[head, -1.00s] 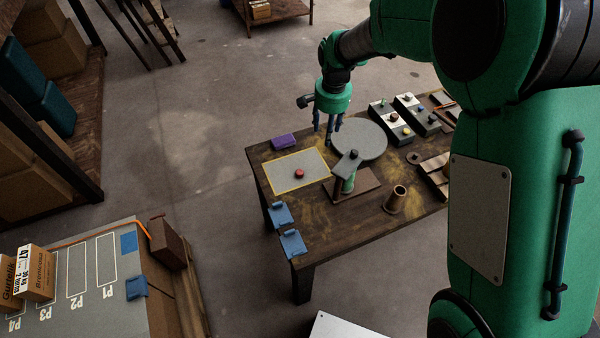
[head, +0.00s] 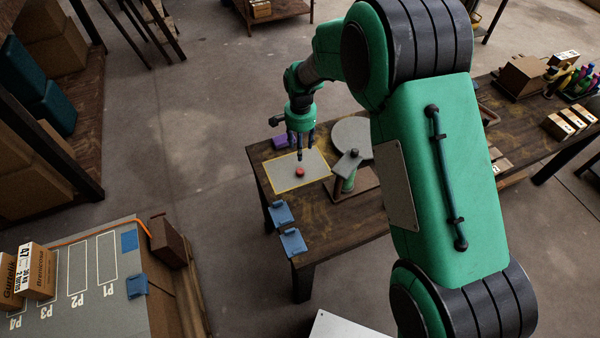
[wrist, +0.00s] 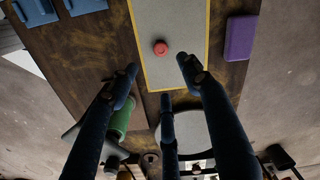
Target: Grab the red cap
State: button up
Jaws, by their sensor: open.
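The red cap (head: 300,171) lies on a grey mat with a yellow border (head: 284,183) on the dark wooden table. It also shows in the wrist view (wrist: 161,48), near the top centre, with nothing touching it. My gripper (head: 304,152) hangs over the mat's far edge, just above and beyond the cap in the head view. In the wrist view its blue fingers (wrist: 160,82) are spread apart and empty, with the cap ahead of their tips.
A purple block (head: 285,141) lies beside the mat's far edge. A green cylinder on a stand (head: 349,182) and a round grey disc (head: 352,136) are to the right. Blue clips (head: 281,214) sit at the table's near left edge. My arm hides much of the table's right side.

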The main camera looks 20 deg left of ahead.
jog(key=b, duration=0.2)
send_over(300, 170)
notch_tip(300, 170, down, 8)
jog(key=shift+s+d, duration=0.1)
jog(key=shift+d, duration=0.05)
jog(key=shift+f, duration=0.25)
jog(key=shift+f+b, duration=0.6)
jog(key=shift+f, duration=2)
jog(key=c, duration=0.8)
